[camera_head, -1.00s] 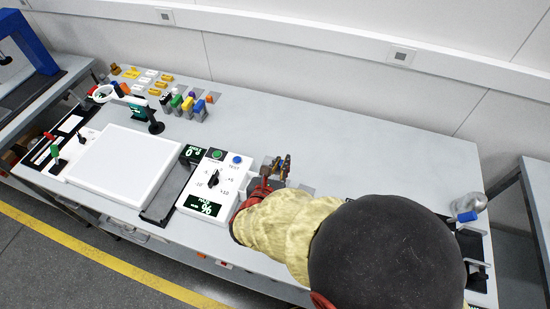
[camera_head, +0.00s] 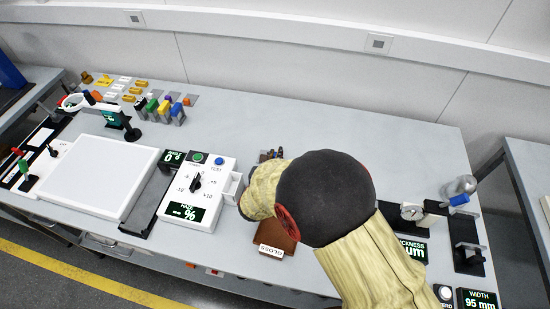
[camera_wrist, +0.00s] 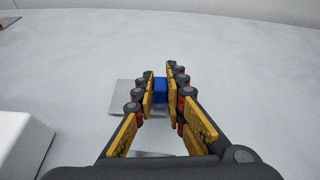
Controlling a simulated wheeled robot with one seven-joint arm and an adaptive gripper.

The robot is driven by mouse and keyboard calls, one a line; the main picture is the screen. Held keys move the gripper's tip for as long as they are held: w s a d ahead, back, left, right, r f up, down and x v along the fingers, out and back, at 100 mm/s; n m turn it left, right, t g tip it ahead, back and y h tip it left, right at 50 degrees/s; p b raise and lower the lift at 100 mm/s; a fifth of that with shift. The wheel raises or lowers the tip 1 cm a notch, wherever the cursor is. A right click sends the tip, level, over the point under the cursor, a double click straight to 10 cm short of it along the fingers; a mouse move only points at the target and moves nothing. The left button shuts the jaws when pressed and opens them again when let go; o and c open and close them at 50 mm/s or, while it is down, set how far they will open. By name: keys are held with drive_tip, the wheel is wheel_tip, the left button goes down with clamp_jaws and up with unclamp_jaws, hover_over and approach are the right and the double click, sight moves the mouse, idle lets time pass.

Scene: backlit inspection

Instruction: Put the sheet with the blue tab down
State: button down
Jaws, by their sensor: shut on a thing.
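My gripper (camera_wrist: 160,92) is shut on a blue tab (camera_wrist: 160,84) in the wrist view, with the tab between the yellow fingertips. A thin grey square (camera_wrist: 126,96) shows beside and behind the fingers; I cannot tell whether it is the tab's sheet or a plate on the bench. In the head view my arm hides most of the gripper, and only the fingertips (camera_head: 270,155) show above the bench, right of the control box. The held tab is hidden there.
A white light panel (camera_head: 104,178) lies left of the control box (camera_head: 190,207). Colour-topped pieces, one blue (camera_head: 177,110), stand behind. A brown gloss block (camera_head: 277,238) sits by my arm. Gauges (camera_head: 412,212) stand at the right. The back middle of the bench (camera_head: 320,120) is clear.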

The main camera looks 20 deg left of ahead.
drive_tip(key=shift+f, duration=0.35)
drive_tip(key=shift+r, duration=0.1)
drive_tip(key=c, duration=2.3)
unclamp_jaws()
drive_tip(key=o, duration=0.4)
drive_tip(key=shift+o, duration=0.4)
